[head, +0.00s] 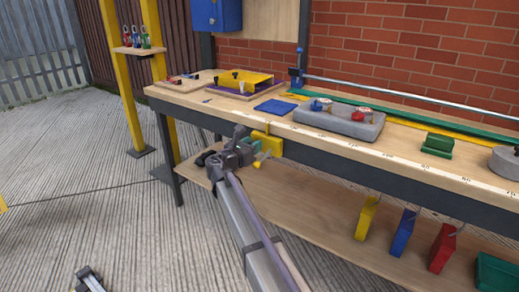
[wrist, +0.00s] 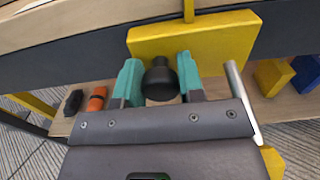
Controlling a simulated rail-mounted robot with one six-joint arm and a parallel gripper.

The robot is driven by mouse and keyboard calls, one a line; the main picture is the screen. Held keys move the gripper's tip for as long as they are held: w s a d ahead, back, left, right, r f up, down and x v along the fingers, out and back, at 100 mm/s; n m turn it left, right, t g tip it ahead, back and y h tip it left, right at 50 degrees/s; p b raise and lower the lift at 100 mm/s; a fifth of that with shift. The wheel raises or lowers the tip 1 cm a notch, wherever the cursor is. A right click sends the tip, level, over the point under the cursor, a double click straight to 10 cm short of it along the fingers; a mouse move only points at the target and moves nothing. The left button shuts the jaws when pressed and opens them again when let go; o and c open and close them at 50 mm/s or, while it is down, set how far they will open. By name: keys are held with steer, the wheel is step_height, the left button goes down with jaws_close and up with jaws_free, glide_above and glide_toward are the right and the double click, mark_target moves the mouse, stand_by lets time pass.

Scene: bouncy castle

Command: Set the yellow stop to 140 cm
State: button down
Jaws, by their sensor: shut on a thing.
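The yellow stop (head: 268,146) is a yellow block on the front edge of the workbench, with a thin yellow pointer rising over the scale (head: 345,150). In the wrist view the stop (wrist: 222,41) fills the upper middle, and a black knob (wrist: 160,80) sticks out of its face. My gripper (head: 258,160) is at the stop's front. In the wrist view its teal fingers (wrist: 158,84) stand on either side of the knob, shut on it. The scale number at the pointer is too small to read.
A grey tray (head: 340,125) and a blue plate (head: 275,107) lie on the bench behind the scale. A lower shelf (head: 300,205) runs beneath.

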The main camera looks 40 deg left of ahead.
steer(key=shift+a, duration=0.8)
steer(key=c, duration=0.8)
jaws_free()
steer(key=shift+s, duration=0.15)
steer(key=s, duration=1)
steer(key=shift+s+d, duration=0.25)
steer(key=shift+s, duration=0.05)
